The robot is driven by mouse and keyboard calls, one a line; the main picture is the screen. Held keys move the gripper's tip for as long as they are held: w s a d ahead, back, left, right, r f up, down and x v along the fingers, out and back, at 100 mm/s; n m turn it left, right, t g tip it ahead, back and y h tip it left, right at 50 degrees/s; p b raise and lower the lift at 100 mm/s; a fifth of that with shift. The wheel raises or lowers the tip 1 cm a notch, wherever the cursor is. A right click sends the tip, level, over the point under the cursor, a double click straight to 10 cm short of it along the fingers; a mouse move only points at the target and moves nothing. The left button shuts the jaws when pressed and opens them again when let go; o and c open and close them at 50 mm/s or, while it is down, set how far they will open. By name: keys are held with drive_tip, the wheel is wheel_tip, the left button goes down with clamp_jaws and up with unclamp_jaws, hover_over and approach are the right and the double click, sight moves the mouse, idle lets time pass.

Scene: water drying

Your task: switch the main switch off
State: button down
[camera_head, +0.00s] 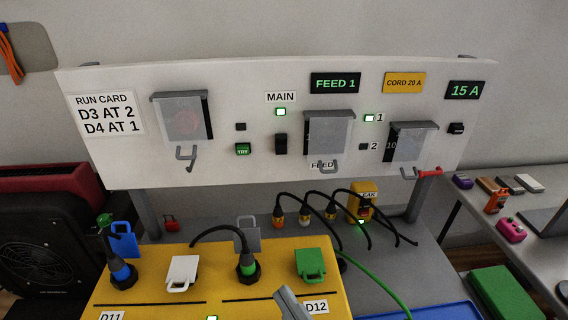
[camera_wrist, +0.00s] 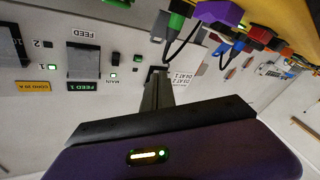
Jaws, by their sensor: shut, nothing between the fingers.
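The main switch (camera_head: 281,144) is a black rocker on the white panel, under the MAIN label (camera_head: 280,97) and a lit green lamp (camera_head: 281,112). Which way the rocker is tipped is too small to tell. In the wrist view, the picture is upside down and the main switch (camera_wrist: 115,59) shows left of my gripper. My gripper (camera_wrist: 158,73) is shut and empty, its fingers pointing toward the panel. A grey tip at the bottom of the head view, below the switch, looks like my gripper (camera_head: 289,301). It is apart from the switch.
A clear cover (camera_head: 327,136) is right of the switch; a green TRY button (camera_head: 243,149) is left. A yellow box (camera_head: 160,298) with plugs and padlock-like tags stands below the panel. Black cables (camera_head: 315,206) arch between them. A side table (camera_head: 530,224) is at the right.

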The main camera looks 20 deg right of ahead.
sight(283, 142)
drive_tip(key=w+a+r+n+t+h, duration=0.1)
drive_tip(key=w+r+n+h, duration=0.1)
drive_tip(key=w+r+n, duration=0.35)
drive_tip(key=w+d+r+g+h, duration=0.1)
drive_tip(key=w+d+r+h, duration=0.2)
drive_tip(key=w+d+h, duration=0.1)
drive_tip(key=d+n+h, duration=0.1)
drive_tip(key=h, duration=0.1)
drive_tip(key=shift+d+r+g+h+b, duration=0.25)
drive_tip(key=shift+g+h+b, duration=0.05)
drive_tip(key=shift+w, duration=0.2)
drive_tip(key=p+x, duration=0.2)
drive_tip(key=x, duration=1.1)
drive_tip(key=shift+w+d+r, duration=0.1)
drive_tip(key=shift+w+d, duration=0.05)
drive_tip(key=shift+w, duration=0.2)
drive_tip(key=shift+r+p, duration=0.15)
drive_tip(key=shift+p, duration=0.4)
